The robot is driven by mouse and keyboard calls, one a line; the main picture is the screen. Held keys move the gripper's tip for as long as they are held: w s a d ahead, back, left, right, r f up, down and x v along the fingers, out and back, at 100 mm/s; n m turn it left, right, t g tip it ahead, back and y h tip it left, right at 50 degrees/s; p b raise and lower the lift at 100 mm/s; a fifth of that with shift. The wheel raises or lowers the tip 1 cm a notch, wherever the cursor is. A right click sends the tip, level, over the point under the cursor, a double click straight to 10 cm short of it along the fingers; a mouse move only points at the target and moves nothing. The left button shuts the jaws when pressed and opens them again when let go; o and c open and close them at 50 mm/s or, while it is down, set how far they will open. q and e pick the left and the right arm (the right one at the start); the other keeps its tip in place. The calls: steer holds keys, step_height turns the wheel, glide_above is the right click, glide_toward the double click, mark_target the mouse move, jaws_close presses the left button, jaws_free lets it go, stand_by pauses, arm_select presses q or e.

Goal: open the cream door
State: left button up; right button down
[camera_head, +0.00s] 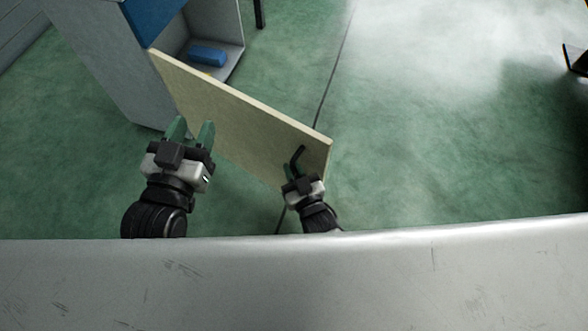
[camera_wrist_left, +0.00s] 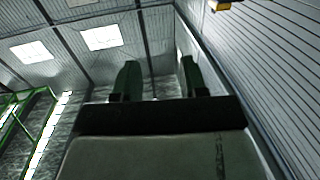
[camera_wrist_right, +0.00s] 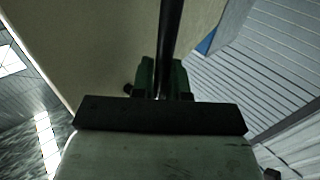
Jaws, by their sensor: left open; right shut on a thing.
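The cream door (camera_head: 235,112) stands swung out from a grey cabinet (camera_head: 110,70), its hinge side at the cabinet and its free edge toward the right. A dark bar handle (camera_head: 298,155) sits near the free edge. My right gripper (camera_head: 293,172) is shut on the handle; the right wrist view shows the dark bar (camera_wrist_right: 170,45) between its green fingers, with the door's face (camera_wrist_right: 100,45) behind. My left gripper (camera_head: 191,130) is open and empty, left of the handle and in front of the door's face. In the left wrist view its fingers (camera_wrist_left: 157,80) are apart with nothing between them.
Inside the cabinet a blue object (camera_head: 207,55) lies on the cabinet floor, with something yellow beside it. A blue panel (camera_head: 150,18) is above. Green floor (camera_head: 420,150) is clear to the right of the door. A dark object (camera_head: 577,60) stands at the far right.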

steer(key=shift+w+a+r, duration=0.1)
steer(key=shift+a+r, duration=0.05)
steer(key=shift+a, duration=0.05)
steer(key=c, duration=1.1)
jaws_free()
steer(key=shift+c, duration=0.2)
arm_select(q)
steer(key=shift+a, duration=0.1)
arm_select(e)
steer(key=shift+d, duration=0.1)
steer(key=shift+s, duration=0.2)
arm_select(q)
steer(key=s+a+f+g+y+p, duration=0.2)
steer(key=s+f+g, duration=0.2)
steer(key=f+g, duration=0.3)
steer(key=shift+a+f+p, duration=0.15)
steer(key=shift+f+p, duration=0.05)
steer(key=shift+p, duration=0.1)
arm_select(e)
steer(key=v, duration=1)
steer(key=shift+s, duration=0.2)
arm_select(q)
steer(key=shift+w, duration=0.1)
